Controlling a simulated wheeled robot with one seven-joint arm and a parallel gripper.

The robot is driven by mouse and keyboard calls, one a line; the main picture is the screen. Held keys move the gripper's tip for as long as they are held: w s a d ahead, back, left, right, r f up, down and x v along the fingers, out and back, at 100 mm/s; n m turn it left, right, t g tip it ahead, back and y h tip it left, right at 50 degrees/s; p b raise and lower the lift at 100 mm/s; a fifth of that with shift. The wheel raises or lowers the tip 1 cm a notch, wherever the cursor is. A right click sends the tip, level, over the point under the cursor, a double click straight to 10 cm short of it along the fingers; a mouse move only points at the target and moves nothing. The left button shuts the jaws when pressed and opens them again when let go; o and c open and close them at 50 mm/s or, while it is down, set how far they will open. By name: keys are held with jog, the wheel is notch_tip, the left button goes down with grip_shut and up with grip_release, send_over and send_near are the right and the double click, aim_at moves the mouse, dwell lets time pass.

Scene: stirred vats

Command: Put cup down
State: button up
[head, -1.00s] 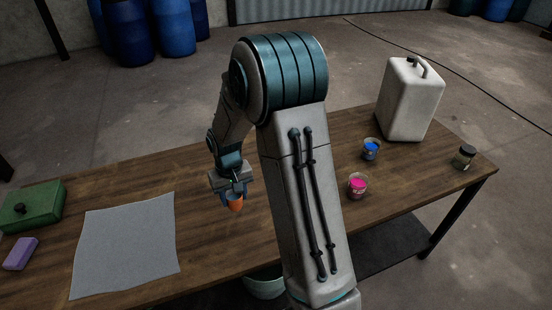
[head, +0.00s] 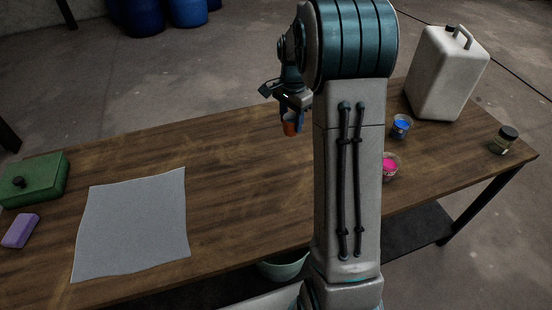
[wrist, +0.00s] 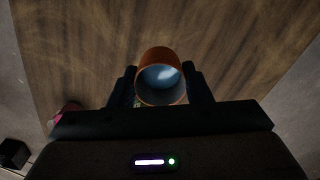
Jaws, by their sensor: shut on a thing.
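An orange cup (head: 291,127) with a pale blue-grey inside is held in my gripper (head: 290,114), near the far side of the wooden table (head: 240,170). In the wrist view the cup (wrist: 160,57) sits between the two dark fingers of my gripper (wrist: 160,88), its open mouth facing the camera. The fingers are shut on it from both sides. The cup appears upright in the head view. Whether its base touches the table cannot be told.
A grey sheet (head: 135,222), green box (head: 35,180) and purple block (head: 20,231) lie left. Pink (head: 390,167) and blue (head: 401,126) paint cups, a white canister (head: 445,75) and a dark-lidded jar (head: 504,141) stand right. The middle is clear.

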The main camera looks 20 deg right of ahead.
jog(key=a+f, duration=0.2)
jog(key=a, duration=0.1)
jog(key=a+f, duration=0.2)
jog(key=a, duration=0.2)
jog(key=a+f, duration=0.2)
jog(key=a, duration=0.2)
jog(key=shift+s+f, duration=0.25)
jog(key=shift+s, duration=0.15)
jog(key=shift+f+p, duration=0.35)
jog(key=shift+f, duration=1.7)
jog(key=shift+f, duration=0.2)
jog(key=o, duration=1)
jog(key=shift+r, duration=0.2)
